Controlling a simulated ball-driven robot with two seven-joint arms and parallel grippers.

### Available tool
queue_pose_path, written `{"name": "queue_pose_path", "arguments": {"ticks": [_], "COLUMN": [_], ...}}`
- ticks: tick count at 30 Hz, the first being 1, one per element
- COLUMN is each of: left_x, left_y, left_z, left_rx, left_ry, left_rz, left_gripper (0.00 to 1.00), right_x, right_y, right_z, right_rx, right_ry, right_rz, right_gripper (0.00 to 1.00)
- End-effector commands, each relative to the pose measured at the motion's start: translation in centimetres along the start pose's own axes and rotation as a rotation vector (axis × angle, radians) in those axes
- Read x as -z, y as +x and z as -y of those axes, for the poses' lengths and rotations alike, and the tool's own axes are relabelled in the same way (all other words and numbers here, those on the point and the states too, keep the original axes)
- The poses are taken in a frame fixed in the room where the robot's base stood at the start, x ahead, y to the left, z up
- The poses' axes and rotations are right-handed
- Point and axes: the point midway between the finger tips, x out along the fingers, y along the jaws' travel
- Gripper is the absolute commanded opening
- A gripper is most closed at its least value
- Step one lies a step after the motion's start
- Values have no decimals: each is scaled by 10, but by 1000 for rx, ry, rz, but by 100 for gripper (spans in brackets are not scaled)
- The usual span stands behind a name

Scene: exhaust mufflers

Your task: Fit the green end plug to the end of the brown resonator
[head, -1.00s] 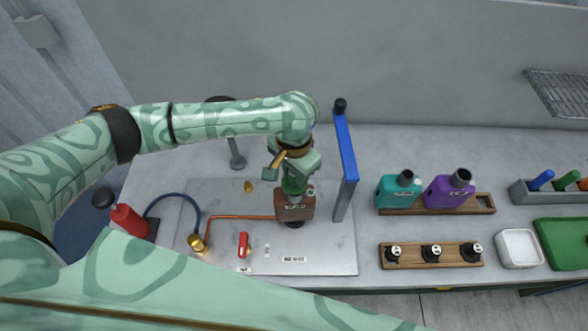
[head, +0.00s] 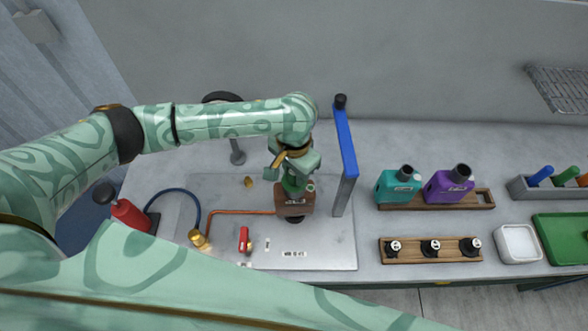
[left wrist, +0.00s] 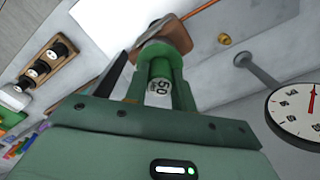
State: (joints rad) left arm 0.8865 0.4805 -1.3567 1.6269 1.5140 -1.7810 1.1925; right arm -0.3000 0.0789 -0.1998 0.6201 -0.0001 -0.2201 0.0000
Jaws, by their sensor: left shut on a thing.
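The brown resonator (head: 294,206) stands on the metal plate in the head view; its brown body also shows at the top of the left wrist view (left wrist: 172,31). My left gripper (head: 297,187) is directly above it, pointing down. My right gripper is out of view.
A blue-topped upright (head: 346,150) stands close to the right of the gripper. An orange pipe (head: 240,213) runs left from the resonator to a brass fitting (head: 199,238). Teal (head: 398,187) and purple (head: 448,187) mufflers sit in a wooden rack at right. A round dial (left wrist: 297,115) stands nearby.

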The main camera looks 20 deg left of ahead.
Motion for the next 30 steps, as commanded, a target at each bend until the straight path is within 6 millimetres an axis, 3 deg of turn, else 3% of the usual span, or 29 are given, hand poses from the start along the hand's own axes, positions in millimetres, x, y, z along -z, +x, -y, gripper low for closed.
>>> {"name": "queue_pose_path", "arguments": {"ticks": [8,9,11,22,26,30], "left_x": [0,0,0,0,1,1], "left_y": [0,0,0,-6,-29,-68], "left_z": [0,0,0,0,0,1], "left_rx": [0,0,0,0,1,2], "left_ry": [0,0,0,0,1,2], "left_rz": [1,1,1,0,-2,-5], "left_gripper": [5,34,50,51,51,51], "right_x": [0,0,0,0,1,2], "right_y": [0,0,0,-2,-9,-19], "right_z": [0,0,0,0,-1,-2], "right_rx": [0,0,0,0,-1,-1], "right_ry": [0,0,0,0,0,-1], "right_rz": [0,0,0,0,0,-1], "right_gripper": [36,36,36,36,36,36]}}
